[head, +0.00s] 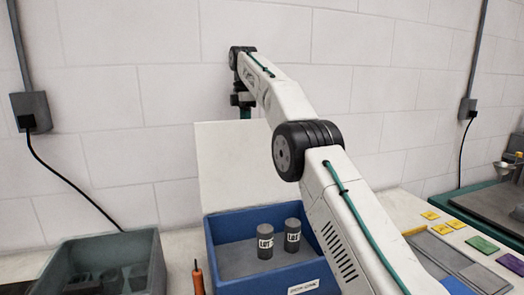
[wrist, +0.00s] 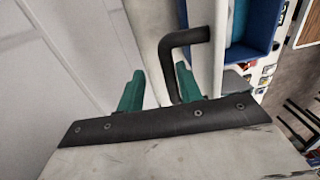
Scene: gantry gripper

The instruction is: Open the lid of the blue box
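The blue box (head: 275,274) stands on the bench with its white lid (head: 235,160) raised, about upright, at its back edge. In the wrist view the box's blue wall (wrist: 252,25) and the pale lid edge (wrist: 220,55) show at the upper right. A black bent handle (wrist: 187,36) sticks out from the lid. My gripper (wrist: 155,80) is open, with its green fingers apart; the handle's lower end is close to the right finger. I cannot tell whether they touch.
Two dark labelled cylinders (head: 265,242) (head: 292,236) stand inside the box. A grey-green bin (head: 100,265) is at the left, with an orange-handled tool (head: 198,278) between. Coloured tiles (head: 482,244) and a tray lie at the right. The block wall is close behind.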

